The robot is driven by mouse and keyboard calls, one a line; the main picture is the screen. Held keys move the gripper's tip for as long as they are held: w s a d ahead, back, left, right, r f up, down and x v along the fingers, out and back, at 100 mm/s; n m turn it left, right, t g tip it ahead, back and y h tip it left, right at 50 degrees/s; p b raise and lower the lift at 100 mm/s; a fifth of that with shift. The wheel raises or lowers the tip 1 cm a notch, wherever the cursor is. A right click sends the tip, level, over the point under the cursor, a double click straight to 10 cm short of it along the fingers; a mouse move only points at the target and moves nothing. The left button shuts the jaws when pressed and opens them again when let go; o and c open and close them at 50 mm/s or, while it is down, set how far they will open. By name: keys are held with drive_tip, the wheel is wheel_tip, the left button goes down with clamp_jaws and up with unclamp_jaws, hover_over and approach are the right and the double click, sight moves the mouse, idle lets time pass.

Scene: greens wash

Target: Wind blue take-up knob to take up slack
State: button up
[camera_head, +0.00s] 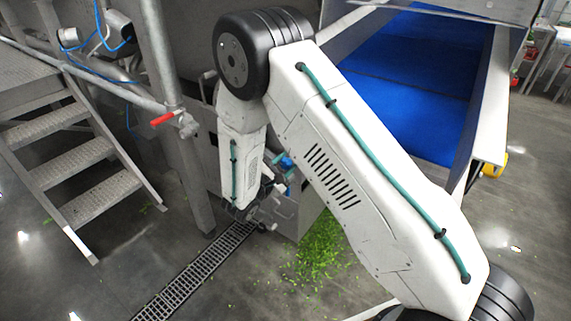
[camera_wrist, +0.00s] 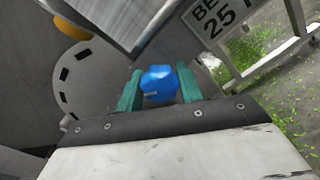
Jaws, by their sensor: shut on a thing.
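The blue take-up knob (camera_wrist: 160,84) is a faceted blue piece in the middle of the wrist view. My gripper (camera_wrist: 159,88) has its two green fingers on either side of the knob and is shut on it. In the head view a small part of the blue knob (camera_head: 285,162) shows beside my white arm, low on the machine's side. My gripper (camera_head: 278,178) is there too, small and partly hidden by my own arm. The blue conveyor belt (camera_head: 415,85) runs up behind my arm.
Metal stairs (camera_head: 85,150) and a post with a red-handled valve (camera_head: 164,118) stand at left. A floor drain grate (camera_head: 195,272) runs below. Green leaf scraps (camera_head: 322,252) litter the floor. A sign (camera_wrist: 222,18) shows at upper right in the wrist view.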

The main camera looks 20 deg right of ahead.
drive_tip(key=m, duration=0.4)
drive_tip(key=shift+m, duration=0.3)
drive_tip(key=m, duration=1)
drive_tip(key=shift+f+m, duration=0.1)
drive_tip(key=shift+m, duration=0.3)
drive_tip(key=m, duration=0.4)
drive_tip(key=shift+s+m, duration=0.1)
drive_tip(key=shift+m, duration=0.3)
drive_tip(key=shift+f, duration=0.1)
drive_tip(key=o, duration=1)
drive_tip(key=shift+v, duration=3.85)
